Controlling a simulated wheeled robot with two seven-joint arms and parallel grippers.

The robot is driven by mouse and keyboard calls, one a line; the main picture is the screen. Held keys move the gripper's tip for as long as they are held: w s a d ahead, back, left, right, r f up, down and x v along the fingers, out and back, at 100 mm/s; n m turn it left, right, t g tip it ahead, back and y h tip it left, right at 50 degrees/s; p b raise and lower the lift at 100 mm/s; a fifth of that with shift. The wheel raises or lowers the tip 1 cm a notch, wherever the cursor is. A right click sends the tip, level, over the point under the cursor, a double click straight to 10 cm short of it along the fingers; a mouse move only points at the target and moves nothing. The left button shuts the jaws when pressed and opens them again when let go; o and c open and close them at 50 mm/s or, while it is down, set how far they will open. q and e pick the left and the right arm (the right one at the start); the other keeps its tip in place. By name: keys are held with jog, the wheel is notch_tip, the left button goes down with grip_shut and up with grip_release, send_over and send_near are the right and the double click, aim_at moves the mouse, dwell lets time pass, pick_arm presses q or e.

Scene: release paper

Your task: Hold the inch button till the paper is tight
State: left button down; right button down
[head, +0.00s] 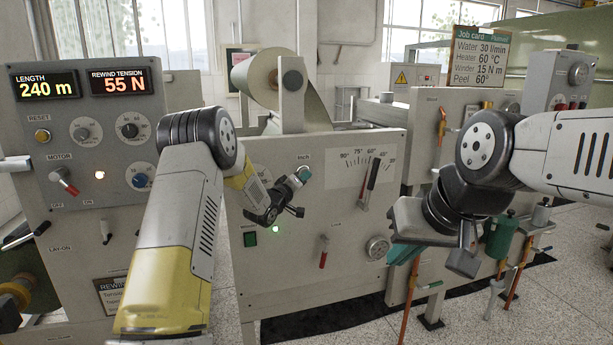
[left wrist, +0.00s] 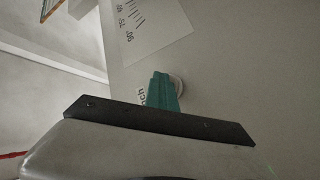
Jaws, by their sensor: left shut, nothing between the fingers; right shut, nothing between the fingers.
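The inch button's pale round rim (left wrist: 179,86) shows in the left wrist view, mostly covered by my teal fingertips; its label "Inch" (head: 303,156) is on the grey panel in the head view. My left gripper (head: 303,174) is shut and empty, its tips at the button. They look to be against it, but I cannot tell how far it is pressed. The paper (head: 316,106) runs down from a pale roll (head: 258,80) behind the panel; its tightness is unclear. My right gripper (head: 403,255) is shut and empty, right of the panel, away from the button.
A control box (head: 60,120) at left reads 240 m and 55 N. A lit green lamp (head: 276,229) is under my left wrist. A peel lever (head: 371,177), a red-handled lever (head: 323,254) and a round knob (head: 378,248) stick out of the panel. A job card (head: 480,57) hangs behind.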

pick_arm(q)
jog(key=shift+s+d, duration=0.25)
jog(key=shift+s, duration=0.6)
jog(key=shift+s+d, duration=0.25)
jog(key=shift+s, duration=0.55)
jog(key=shift+s+d, duration=0.3)
jog(key=shift+s, duration=0.5)
jog(key=shift+s+d, duration=0.25)
jog(key=shift+s, duration=0.55)
